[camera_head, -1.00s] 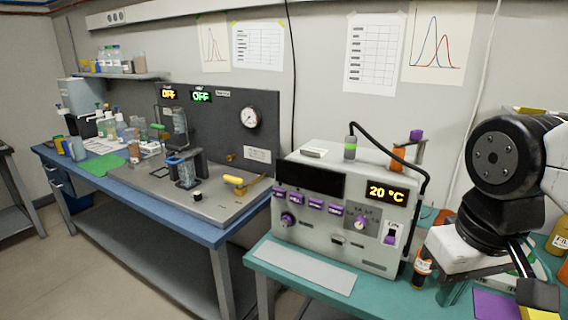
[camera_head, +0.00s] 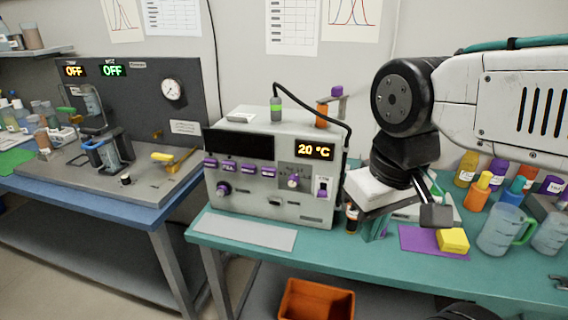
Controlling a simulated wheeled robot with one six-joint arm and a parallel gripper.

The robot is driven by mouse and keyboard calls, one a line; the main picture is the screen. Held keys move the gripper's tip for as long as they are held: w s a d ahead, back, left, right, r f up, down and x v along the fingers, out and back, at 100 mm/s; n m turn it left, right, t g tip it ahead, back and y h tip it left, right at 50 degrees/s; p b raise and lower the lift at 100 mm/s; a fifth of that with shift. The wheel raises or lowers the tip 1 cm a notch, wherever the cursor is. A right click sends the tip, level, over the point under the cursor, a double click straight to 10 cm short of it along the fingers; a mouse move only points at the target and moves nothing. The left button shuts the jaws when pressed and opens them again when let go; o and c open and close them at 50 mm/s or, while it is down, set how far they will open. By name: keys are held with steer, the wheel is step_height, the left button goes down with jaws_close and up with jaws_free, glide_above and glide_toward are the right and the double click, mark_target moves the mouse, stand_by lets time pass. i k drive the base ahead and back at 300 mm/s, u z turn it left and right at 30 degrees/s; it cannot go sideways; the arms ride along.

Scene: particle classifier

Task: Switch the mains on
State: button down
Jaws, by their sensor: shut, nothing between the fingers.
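The grey-white instrument (camera_head: 265,170) stands on the teal bench with a black screen, purple buttons and a lit display reading 20 °C. My gripper (camera_head: 436,214) is shut and empty, to the right of the instrument and apart from the switch, over the bench near a purple mat and a yellow block.
A dark-lidded bottle (camera_head: 352,218) stands just right of the instrument. Jugs (camera_head: 500,230) and coloured bottles crowd the right of the teal bench (camera_head: 350,262). A grey plate (camera_head: 245,231) lies in front. The left panel's displays (camera_head: 113,70) read OFF.

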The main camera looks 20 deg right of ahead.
mark_target(322, 193)
steer(key=u, duration=0.55)
steer(key=k, duration=1.3)
steer(key=z, duration=0.25)
steer(key=i, duration=0.8)
steer(key=z, duration=0.35)
